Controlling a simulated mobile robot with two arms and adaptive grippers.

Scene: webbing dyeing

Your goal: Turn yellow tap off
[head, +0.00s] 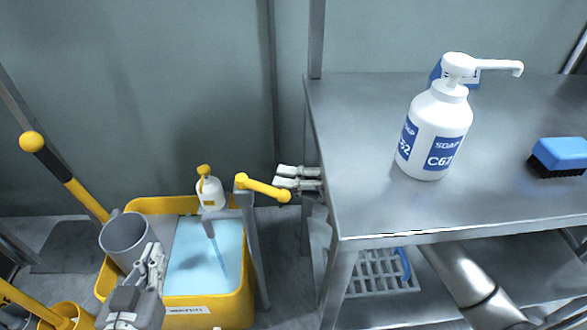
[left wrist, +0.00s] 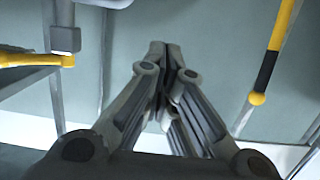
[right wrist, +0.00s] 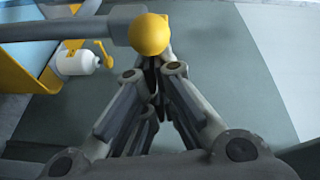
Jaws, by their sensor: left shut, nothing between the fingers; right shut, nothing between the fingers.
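The yellow tap lever (head: 262,188) sits on a grey post beside the yellow basin (head: 250,290), its round end toward the shelf. A thin blue streak (head: 218,258) drops from the grey spout into pale blue water. My right gripper (head: 278,177) is shut and empty just by the lever's round end; I cannot tell whether they touch. In the right wrist view the yellow knob (right wrist: 148,35) stands in front of its fingertips. My left gripper (head: 153,255) is shut and empty over the basin's front left. The lever (left wrist: 35,60) also shows in the left wrist view.
A grey cup (head: 125,238) and a white bottle (head: 210,190) stand at the basin. A steel table (head: 380,205) with a soap dispenser (head: 433,130) and a blue brush (head: 560,153) fills the right. Yellow-black handles (head: 75,185) lean at the left.

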